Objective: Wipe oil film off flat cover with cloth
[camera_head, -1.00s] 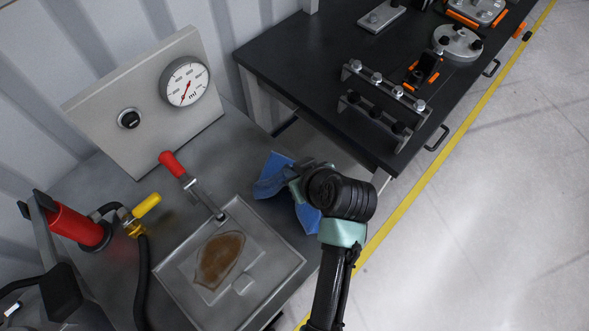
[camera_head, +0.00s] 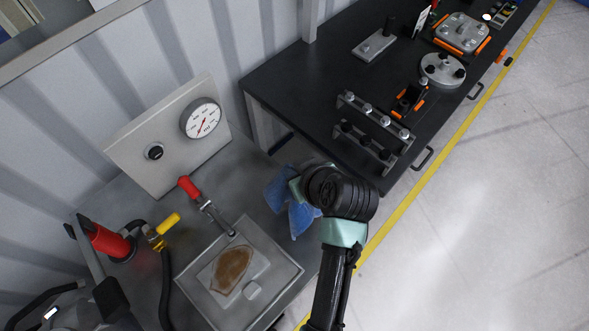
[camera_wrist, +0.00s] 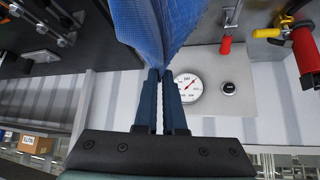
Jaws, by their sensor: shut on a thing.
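The flat cover (camera_head: 259,257) lies in a grey tray (camera_head: 288,272) on the metal bench, with a brown oil film (camera_head: 232,268) on its upper left part. My gripper (camera_wrist: 160,75) is shut on the blue cloth (camera_wrist: 160,28), which hangs from the fingertips in the wrist view. In the head view the cloth (camera_head: 297,215) is to the upper right of the tray, apart from the film, at the bench's right edge. My wrist hides part of it and the fingers there.
A red-handled clamp (camera_head: 190,187) stands at the tray's far edge. A pressure gauge panel (camera_head: 165,150), a yellow-handled valve (camera_head: 168,223) and a red cylinder (camera_head: 108,242) are to the left. A black bench (camera_head: 300,80) with metal parts stands at upper right.

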